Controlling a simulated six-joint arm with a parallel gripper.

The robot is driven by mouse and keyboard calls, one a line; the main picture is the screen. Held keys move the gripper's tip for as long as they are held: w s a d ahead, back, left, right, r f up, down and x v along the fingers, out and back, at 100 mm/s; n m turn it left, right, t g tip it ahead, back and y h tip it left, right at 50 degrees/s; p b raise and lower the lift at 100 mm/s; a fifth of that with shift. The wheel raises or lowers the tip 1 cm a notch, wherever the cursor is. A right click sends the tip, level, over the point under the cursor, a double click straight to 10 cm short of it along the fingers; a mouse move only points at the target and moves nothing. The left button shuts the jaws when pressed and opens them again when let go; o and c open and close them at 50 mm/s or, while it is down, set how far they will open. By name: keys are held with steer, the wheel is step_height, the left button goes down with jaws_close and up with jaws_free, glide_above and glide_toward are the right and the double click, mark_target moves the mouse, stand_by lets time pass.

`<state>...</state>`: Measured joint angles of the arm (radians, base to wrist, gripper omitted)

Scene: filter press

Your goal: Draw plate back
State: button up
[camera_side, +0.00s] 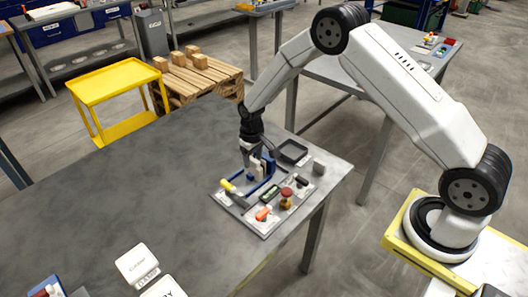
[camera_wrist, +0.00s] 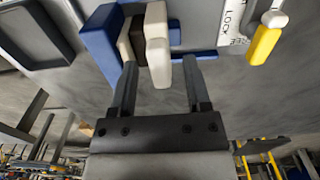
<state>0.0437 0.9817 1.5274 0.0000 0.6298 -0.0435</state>
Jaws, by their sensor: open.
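The small filter press (camera_side: 268,165) stands on a light board on the grey table, with blue and cream parts. In the wrist view I see a blue end block (camera_wrist: 100,38), upright cream plates (camera_wrist: 158,60) and a dark layer (camera_wrist: 138,35) between them. A yellow handle (camera_wrist: 265,42) sits at the right, beside a label reading LOCK and FREE; it also shows in the side view (camera_side: 228,186). My gripper (camera_wrist: 160,65) is open, pointing down at the press. A cream plate appears between its two fingertips; whether they touch it I cannot tell.
The board also holds a dark tray (camera_side: 292,150), a red-topped jar (camera_side: 286,199), an orange piece (camera_side: 263,214), a green piece (camera_side: 270,193) and a grey block (camera_side: 319,167). White labelled blocks (camera_side: 137,263) stand at the front. The table's left part is clear.

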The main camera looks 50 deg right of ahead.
jaws_close()
stand_by(1.4)
